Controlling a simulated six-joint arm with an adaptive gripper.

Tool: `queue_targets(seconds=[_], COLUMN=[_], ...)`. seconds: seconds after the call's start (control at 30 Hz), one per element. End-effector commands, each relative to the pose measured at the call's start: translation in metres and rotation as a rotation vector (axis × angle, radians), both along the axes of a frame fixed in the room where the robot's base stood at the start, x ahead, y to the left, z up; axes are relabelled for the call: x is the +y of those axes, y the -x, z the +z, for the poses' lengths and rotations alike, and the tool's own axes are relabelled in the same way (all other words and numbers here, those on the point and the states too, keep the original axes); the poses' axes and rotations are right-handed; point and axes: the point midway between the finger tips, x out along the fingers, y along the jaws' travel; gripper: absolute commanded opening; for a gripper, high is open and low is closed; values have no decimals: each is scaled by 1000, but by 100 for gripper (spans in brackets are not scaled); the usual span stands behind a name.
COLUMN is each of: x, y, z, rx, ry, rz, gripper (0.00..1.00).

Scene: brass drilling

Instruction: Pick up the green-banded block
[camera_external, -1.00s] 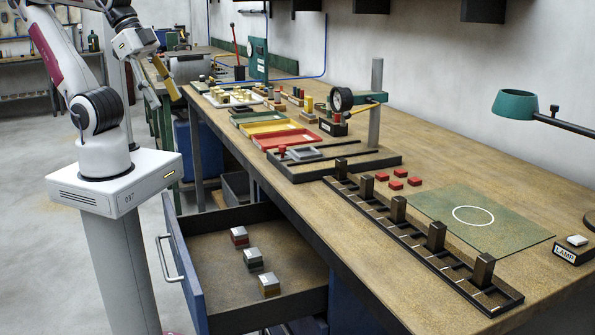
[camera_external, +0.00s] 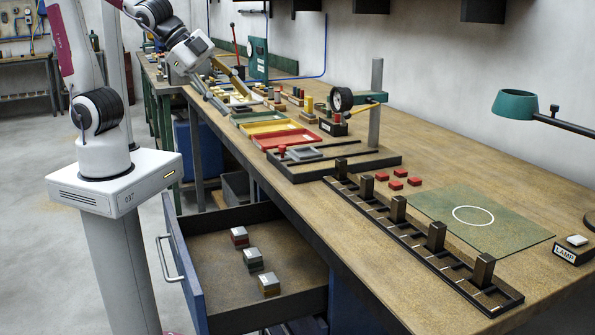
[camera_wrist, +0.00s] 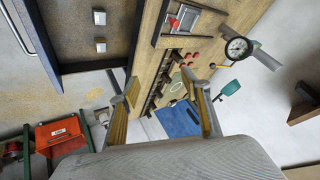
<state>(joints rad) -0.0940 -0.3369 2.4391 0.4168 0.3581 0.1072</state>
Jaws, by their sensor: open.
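The green-banded block (camera_external: 253,260) sits in the open drawer (camera_external: 205,272), grey on top with a dark green band. It is the middle one of a row of three. A red-banded block (camera_external: 239,237) is behind it and an orange-brown-banded block (camera_external: 269,286) is in front. In the wrist view, two grey-topped blocks (camera_wrist: 99,17) show in the drawer at upper left; their bands cannot be told apart there. My gripper (camera_external: 227,95) is over the far part of the bench, well away from the blocks. Its fingers (camera_wrist: 165,100) are spread and empty.
The bench (camera_external: 330,235) runs along the drawer's right side. It carries coloured trays (camera_external: 283,137), a gauge stand (camera_external: 375,110), a dark slotted rack (camera_external: 398,235) and small red blocks (camera_external: 397,173). The drawer is open from above.

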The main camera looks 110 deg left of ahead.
Motion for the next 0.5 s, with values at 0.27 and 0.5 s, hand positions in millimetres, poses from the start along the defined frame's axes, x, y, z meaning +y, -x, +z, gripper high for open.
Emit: queue_targets(seconds=[0.27, 0.5], x=[6, 4], y=[-40, -70], z=[-14, -31], rx=[-20, -37], ry=[-81, -135], rz=[-116, -229], gripper=[47, 47])
